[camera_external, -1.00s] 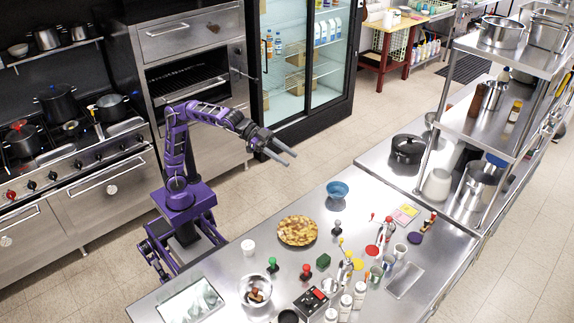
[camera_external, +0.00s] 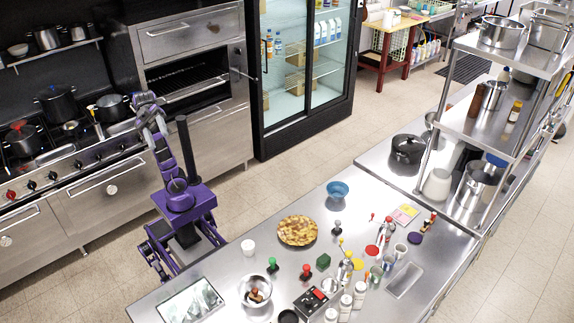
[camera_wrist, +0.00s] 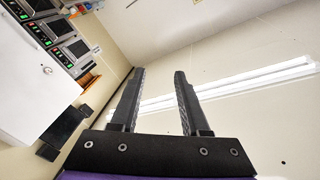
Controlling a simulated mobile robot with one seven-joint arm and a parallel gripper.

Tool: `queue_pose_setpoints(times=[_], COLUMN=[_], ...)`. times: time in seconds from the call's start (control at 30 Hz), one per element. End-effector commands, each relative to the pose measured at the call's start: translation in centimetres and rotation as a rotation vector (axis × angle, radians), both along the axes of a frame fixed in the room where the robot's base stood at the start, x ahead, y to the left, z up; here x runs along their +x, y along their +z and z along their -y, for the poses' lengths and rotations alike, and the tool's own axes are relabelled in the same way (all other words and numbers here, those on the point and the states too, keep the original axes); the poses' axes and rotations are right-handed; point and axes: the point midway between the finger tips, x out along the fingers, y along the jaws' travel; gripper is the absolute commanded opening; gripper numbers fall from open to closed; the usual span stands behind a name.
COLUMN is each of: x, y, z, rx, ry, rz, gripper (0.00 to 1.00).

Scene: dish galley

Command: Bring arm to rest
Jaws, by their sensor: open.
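My gripper (camera_wrist: 158,73) is open and empty in the wrist view, its two dark fingers apart with only pale wall and ceiling behind them. In the external view my arm is folded upright over its purple base, left of my dark column, with its upper end in front of the stove. The fingers are too small to make out clearly there. Nothing is held.
The steel counter (camera_external: 240,315) carries a pie (camera_external: 297,230), a blue bowl (camera_external: 337,190), a metal bowl (camera_external: 255,291) and several bottles. The stove (camera_external: 70,160) with pots and the oven (camera_external: 195,90) stand behind my arm. The floor toward the fridge (camera_external: 300,75) is clear.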

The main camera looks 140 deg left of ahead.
Motion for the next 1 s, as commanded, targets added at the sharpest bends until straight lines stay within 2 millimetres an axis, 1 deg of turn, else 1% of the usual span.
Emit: queue_pose_setpoints(times=[0.03, 0.13, 0.17, 0.2, 0.33, 0.47, 0.53, 0.57, 0.6, 0.67, 0.7, 0.77, 0.8, 0.87, 0.9, 0.97, 1.0], x=[-0.8, -2.3, -1.9, -1.4, -0.6, -0.3, -0.5, -0.7, -1.1, -2.0, -2.8, -4.4, -5.6, -7.6, -9.0, -11.3, -12.9], y=[0.4, 1.0, -0.1, -1.6, -6.1, -10.8, -13.5, -14.8, -16.6, -19.4, -21.3, -24.2, -26.0, -28.8, -30.5, -33.2, -35.0], z=[1.6, 4.7, 4.8, 4.9, 4.9, 4.3, 3.5, 3.1, 2.3, 0.8, -0.5, -2.6, -4.2, -6.7, -8.3, -10.7, -12.2], rx=[0.017, 0.055, 0.067, 0.084, 0.133, 0.183, 0.209, 0.220, 0.236, 0.258, 0.269, 0.282, 0.285, 0.284, 0.279, 0.267, 0.257], ry=[-0.025, -0.075, -0.067, -0.053, -0.011, 0.040, 0.074, 0.090, 0.115, 0.156, 0.186, 0.232, 0.263, 0.305, 0.331, 0.364, 0.383], rz=[0.015, 0.044, 0.020, -0.013, -0.101, -0.194, -0.249, -0.276, -0.312, -0.369, -0.412, -0.475, -0.516, -0.579, -0.619, -0.680, -0.721], gripper=[0.46, 0.46, 0.46, 0.46, 0.46, 0.46, 0.46, 0.46, 0.46, 0.46, 0.46, 0.46, 0.46, 0.46, 0.46, 0.46, 0.46])
